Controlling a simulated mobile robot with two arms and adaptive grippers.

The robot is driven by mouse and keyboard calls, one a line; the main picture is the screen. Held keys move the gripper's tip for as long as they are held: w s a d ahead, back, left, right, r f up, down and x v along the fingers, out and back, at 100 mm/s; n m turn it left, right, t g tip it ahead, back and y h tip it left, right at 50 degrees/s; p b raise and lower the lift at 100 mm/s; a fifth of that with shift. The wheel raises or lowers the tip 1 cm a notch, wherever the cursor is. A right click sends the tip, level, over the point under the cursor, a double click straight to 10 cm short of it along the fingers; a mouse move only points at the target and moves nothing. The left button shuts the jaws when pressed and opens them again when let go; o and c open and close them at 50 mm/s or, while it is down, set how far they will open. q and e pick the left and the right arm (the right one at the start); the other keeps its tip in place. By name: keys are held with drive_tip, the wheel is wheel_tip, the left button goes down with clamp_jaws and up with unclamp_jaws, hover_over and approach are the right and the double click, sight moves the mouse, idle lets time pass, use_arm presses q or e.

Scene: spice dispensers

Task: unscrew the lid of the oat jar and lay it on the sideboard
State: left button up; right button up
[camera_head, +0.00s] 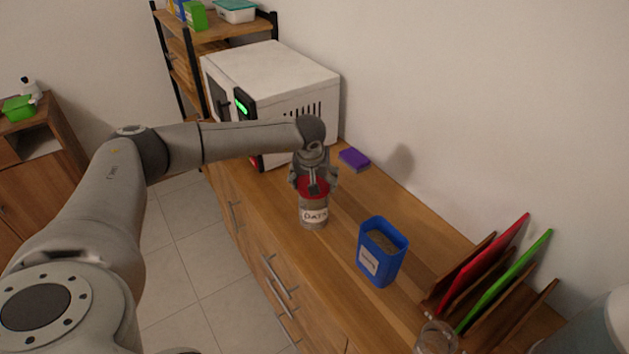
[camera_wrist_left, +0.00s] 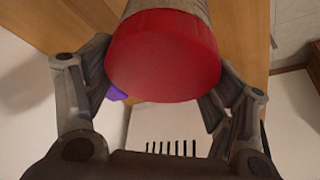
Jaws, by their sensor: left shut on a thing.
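The oat jar (camera_head: 313,216) stands upright on the wooden sideboard (camera_head: 345,214), with a label reading "OATS". Its red lid (camera_head: 313,189) is on top of the jar. My left gripper (camera_head: 314,184) points down over the jar from above, its fingers shut on the lid. In the left wrist view the red lid (camera_wrist_left: 163,55) fills the space between the two fingers (camera_wrist_left: 160,85), with the jar body (camera_wrist_left: 170,6) beyond it. Whether the lid is loose on the jar cannot be told. My right gripper is not in view.
A blue container (camera_head: 382,252) stands right of the jar. A purple sponge-like block (camera_head: 354,158) lies behind it near the wall. A white microwave (camera_head: 275,95) stands at the back left. A rack with red and green boards (camera_head: 490,272) and a glass jar (camera_head: 436,338) are at the right.

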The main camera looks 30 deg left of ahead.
use_arm(q)
drive_tip(key=n+g+y, duration=0.1)
drive_tip(key=n, duration=0.3)
drive_tip(key=shift+s+n, duration=0.1)
drive_tip(key=shift+n, duration=0.3)
drive_tip(key=shift+a+n+g+y+b, duration=0.1)
drive_tip(key=shift+n+g+y+b, duration=0.25)
drive_tip(key=shift+n, duration=0.65)
drive_tip(key=shift+n+g, duration=0.35)
drive_tip(key=shift+n, duration=0.45)
drive_tip(key=n, duration=0.2)
drive_tip(key=n+g+b, duration=0.1)
drive_tip(key=n, duration=0.1)
drive_tip(key=shift+s+n+g+y, duration=0.15)
drive_tip(key=shift+n+g+y, duration=0.15)
drive_tip(key=shift+y, duration=0.05)
drive_tip(key=shift+s+r+n+g, duration=0.15)
drive_tip(key=shift+n+g, duration=0.45)
drive_tip(key=shift+n, duration=0.9)
drive_tip(key=shift+a, duration=0.1)
